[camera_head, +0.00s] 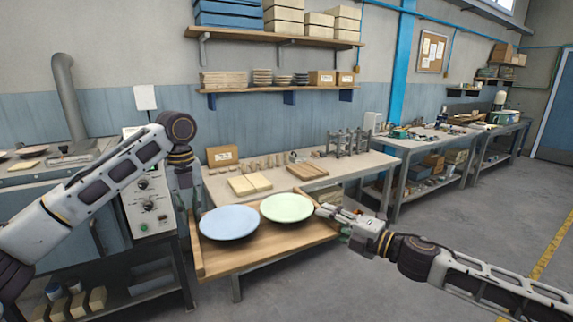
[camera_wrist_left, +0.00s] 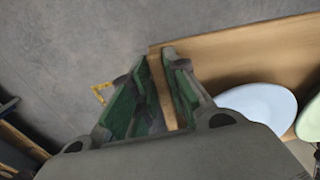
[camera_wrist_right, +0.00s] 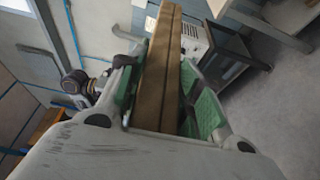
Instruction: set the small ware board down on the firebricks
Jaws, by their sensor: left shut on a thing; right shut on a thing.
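The wooden ware board (camera_head: 265,257) is held about level in front of the workbench, with a pale blue plate (camera_head: 229,222) and a pale green plate (camera_head: 287,208) on it. My left gripper (camera_head: 189,203) is shut on the board's left end; the left wrist view shows its green pads on the board's edge strip (camera_wrist_left: 163,92). My right gripper (camera_head: 332,212) is shut on the right end, and the right wrist view shows the board (camera_wrist_right: 158,75) between its pads. Two flat cream blocks, seemingly the firebricks (camera_head: 250,184), lie on the workbench behind the board.
The workbench (camera_head: 222,190) also carries a small wooden board (camera_head: 307,171), a cardboard box (camera_head: 222,155), small pegs and a metal rack (camera_head: 348,142). A control box (camera_head: 149,205) stands close by my left gripper. Open floor (camera_head: 410,225) lies to the right.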

